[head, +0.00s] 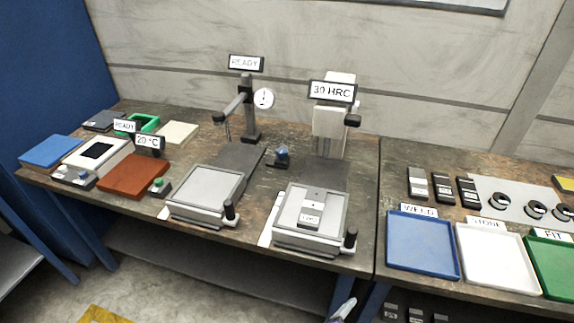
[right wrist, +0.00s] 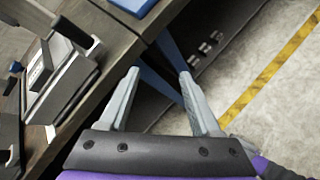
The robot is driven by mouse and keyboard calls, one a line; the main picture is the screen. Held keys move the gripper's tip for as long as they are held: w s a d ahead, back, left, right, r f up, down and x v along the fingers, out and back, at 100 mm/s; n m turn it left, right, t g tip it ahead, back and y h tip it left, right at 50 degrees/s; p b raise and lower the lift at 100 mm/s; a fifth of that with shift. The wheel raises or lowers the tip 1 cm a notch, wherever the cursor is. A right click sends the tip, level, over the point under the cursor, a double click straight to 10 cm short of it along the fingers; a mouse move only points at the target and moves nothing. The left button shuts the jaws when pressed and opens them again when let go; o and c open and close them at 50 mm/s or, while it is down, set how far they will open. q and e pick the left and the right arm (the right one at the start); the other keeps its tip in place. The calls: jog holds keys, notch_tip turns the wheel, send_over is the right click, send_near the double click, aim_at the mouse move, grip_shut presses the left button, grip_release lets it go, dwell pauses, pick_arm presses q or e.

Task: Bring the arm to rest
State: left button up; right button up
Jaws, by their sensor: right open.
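My right gripper (right wrist: 160,75) is open and empty in the right wrist view, its two grey fingers spread apart over the floor and the dark lower shelf. In the head view only a small pale part of my right gripper (head: 343,308) shows at the bottom edge, in front of and below the workbench front. It is apart from the bench and touches nothing that I can see. My left gripper is in neither view.
The workbench (head: 255,235) holds a 30 HRC tester (head: 331,120), a dial stand (head: 248,110) and two sliding grey stages. A blue tray (head: 422,245), white tray (head: 497,258) and green tray (head: 550,268) stand at right. Open floor (right wrist: 275,75) lies right in the wrist view.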

notch_tip(320, 180, up, 6)
jog(key=s+d+m+g+y+p, duration=0.1)
jog(key=m+y+p, duration=0.2)
jog(key=m, duration=0.7)
jog(key=s+d+m+g+y+p, duration=0.1)
jog(key=m+g+y+p, duration=0.1)
jog(key=m, duration=0.8)
jog(key=shift+s+d+m+y+p, duration=0.35)
jog(key=shift+y+p, duration=0.2)
jog(key=shift+y, duration=0.55)
